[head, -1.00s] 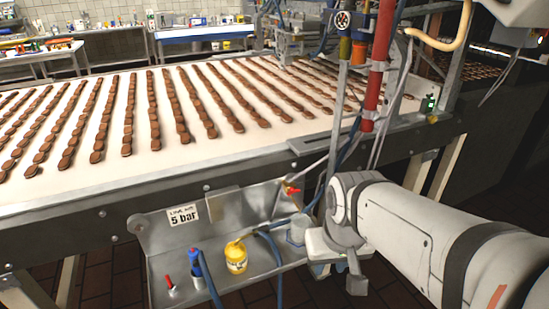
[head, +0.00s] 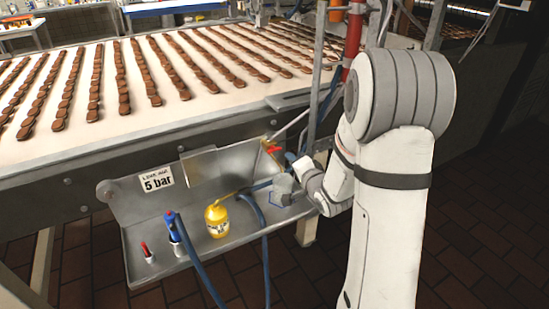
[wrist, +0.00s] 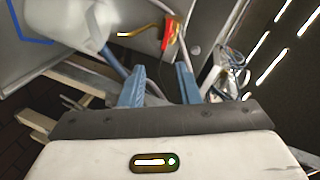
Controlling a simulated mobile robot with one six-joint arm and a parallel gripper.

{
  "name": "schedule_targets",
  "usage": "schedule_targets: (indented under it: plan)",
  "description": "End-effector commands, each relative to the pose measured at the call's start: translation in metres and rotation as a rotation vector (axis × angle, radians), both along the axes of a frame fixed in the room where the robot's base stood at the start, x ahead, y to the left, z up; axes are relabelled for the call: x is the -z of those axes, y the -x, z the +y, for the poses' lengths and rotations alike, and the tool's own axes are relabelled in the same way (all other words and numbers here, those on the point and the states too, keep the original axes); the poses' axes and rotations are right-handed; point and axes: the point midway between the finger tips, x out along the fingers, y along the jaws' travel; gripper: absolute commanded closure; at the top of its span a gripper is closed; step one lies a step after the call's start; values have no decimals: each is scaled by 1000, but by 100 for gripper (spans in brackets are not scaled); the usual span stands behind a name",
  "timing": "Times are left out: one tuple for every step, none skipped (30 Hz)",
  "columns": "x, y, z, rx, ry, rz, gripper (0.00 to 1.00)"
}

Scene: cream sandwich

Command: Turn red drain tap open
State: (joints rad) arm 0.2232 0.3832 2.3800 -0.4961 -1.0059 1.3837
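The red tap (head: 272,149) sits on the sloped metal back wall of the drip tray (head: 130,205), below the conveyor edge. Its red handle also shows in the wrist view (wrist: 171,34), at the top centre with a brass-coloured part beside it. My gripper (wrist: 160,72) shows in the wrist view with two blue fingers apart and nothing between them. The tap lies beyond the fingertips in that picture, apart from them. In the head view the fingers cannot be made out; my wrist is right of and below the tap.
A grey cup-like thing (head: 283,184) is near my wrist. A red pipe (head: 353,40) rises behind my arm.

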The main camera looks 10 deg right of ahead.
Motion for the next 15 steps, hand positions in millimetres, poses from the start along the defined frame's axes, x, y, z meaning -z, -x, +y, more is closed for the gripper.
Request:
schedule_targets:
  plan:
    - [14, -2, 1, -10, -76, -27, 71]
    - [15, -3, 2, -20, -121, -48, 71]
    - [18, -4, 4, -32, -175, -71, 71]
    - [19, -4, 4, -39, -212, -85, 71]
    - [20, -4, 5, -46, -243, -98, 71]
    - [21, -4, 6, -55, -279, -111, 71]
    - [21, -4, 6, -60, -300, -119, 71]
    - [21, -4, 7, -64, -318, -127, 71]
    - [22, -5, 7, -69, -333, -133, 71]
    - [22, -6, 8, -72, -343, -135, 71]
    - [21, -8, 9, -74, -348, -138, 71]
    - [21, -12, 11, -76, -351, -140, 71]
    - [20, -15, 12, -77, -352, -142, 71]
    - [20, -20, 14, -79, -351, -141, 71]
    - [20, -25, 16, -78, -351, -141, 71]
